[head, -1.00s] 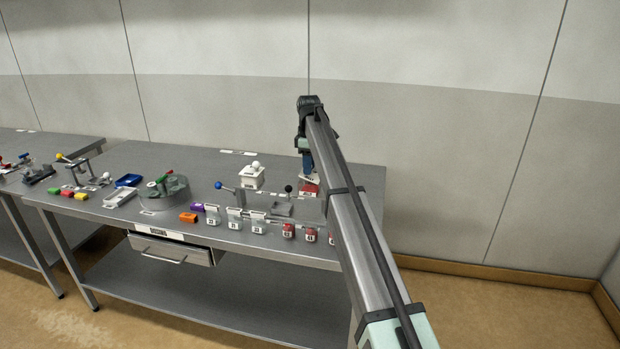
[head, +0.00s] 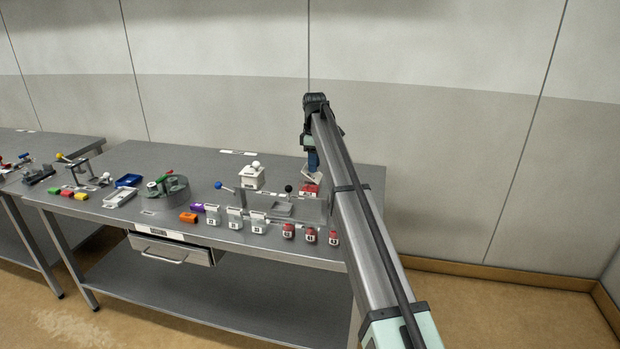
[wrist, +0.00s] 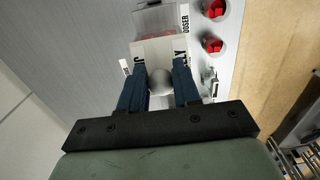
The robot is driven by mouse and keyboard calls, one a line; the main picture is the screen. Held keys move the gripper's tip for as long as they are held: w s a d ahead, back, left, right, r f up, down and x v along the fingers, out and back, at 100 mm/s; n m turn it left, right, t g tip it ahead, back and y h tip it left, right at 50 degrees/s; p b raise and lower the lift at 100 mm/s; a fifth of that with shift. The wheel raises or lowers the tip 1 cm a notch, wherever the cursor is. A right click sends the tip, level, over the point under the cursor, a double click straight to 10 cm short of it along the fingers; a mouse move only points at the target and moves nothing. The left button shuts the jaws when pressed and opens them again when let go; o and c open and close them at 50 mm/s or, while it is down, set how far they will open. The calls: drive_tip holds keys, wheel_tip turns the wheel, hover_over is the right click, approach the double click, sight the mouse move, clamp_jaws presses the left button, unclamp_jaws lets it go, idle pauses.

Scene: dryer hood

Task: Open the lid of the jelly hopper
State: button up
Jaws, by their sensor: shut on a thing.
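The jelly hopper (head: 311,190) is a small red box near the right end of the bench. Its white lid (head: 313,176) is tilted, with one edge raised off the box. In the wrist view the lid (wrist: 155,47) shows part of a label ending in "LY" and a round white knob (wrist: 160,79). My gripper (head: 313,163) is above the hopper. In the wrist view its blue fingers (wrist: 158,72) are closed on the knob from both sides. The hopper's inside is hidden.
A white hopper with a white ball knob (head: 250,177) stands to the left. A black-knobbed lever (head: 288,189) is near the red hopper. Several labelled jars (head: 288,231) line the front edge. The bench behind the hoppers is mostly clear.

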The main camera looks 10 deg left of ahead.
drive_tip(key=shift+d+r, duration=0.1)
drive_tip(key=shift+d, duration=0.3)
drive_tip(key=shift+d, duration=0.7)
drive_tip(key=shift+s+d, duration=0.1)
drive_tip(key=shift+d, duration=0.35)
idle(0.4)
